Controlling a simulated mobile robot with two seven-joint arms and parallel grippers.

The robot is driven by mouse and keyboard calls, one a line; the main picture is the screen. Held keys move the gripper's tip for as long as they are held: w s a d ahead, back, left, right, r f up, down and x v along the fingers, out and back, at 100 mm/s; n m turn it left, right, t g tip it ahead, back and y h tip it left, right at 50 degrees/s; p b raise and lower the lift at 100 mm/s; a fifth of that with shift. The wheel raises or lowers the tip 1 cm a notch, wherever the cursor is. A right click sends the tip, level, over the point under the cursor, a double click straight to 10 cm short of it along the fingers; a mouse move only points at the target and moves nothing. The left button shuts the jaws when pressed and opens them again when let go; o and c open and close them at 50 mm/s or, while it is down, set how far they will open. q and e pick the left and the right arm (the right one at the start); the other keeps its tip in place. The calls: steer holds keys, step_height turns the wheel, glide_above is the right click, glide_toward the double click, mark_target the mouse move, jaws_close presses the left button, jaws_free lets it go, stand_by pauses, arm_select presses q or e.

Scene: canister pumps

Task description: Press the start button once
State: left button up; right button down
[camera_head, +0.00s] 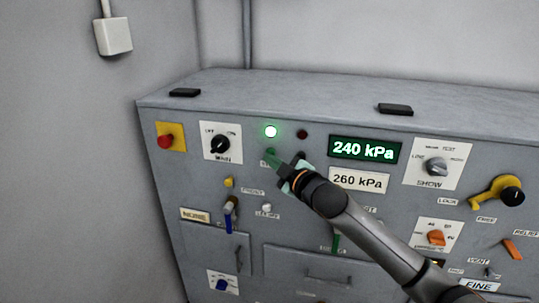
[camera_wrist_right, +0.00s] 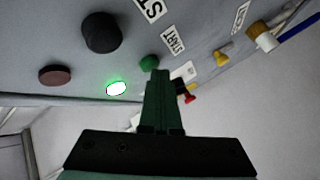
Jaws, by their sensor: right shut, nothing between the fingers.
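The green start button (camera_wrist_right: 149,62) shows in the right wrist view beside the START label (camera_wrist_right: 174,40). My right gripper (camera_wrist_right: 161,74) is shut and empty, its fingertips pointing at the panel and overlapping the button's lower edge in that view. I cannot tell whether they touch it. The lamp also glows in the right wrist view (camera_wrist_right: 117,88). My left gripper is not in view.
A large black button (camera_wrist_right: 101,32) and a dark red lamp (camera_wrist_right: 56,74) are close by. The display (camera_head: 364,149) reads 240 kPa, above a 260 kPa plate (camera_head: 358,180). A red button (camera_head: 166,141) on yellow and the MAIN knob (camera_head: 220,144) are to the left.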

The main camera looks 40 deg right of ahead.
steer(key=shift+s+a+p, duration=0.3)
steer(key=shift+s+a, duration=0.3)
steer(key=shift+a, duration=0.05)
steer(key=shift+a, duration=0.1)
steer(key=s+a, duration=0.1)
steer(key=a, duration=0.1)
steer(key=s+a+p, duration=0.1)
steer(key=s, duration=0.1)
steer(key=shift+s+a, duration=0.15)
steer(key=shift+a, duration=0.2)
stand_by(0.8)
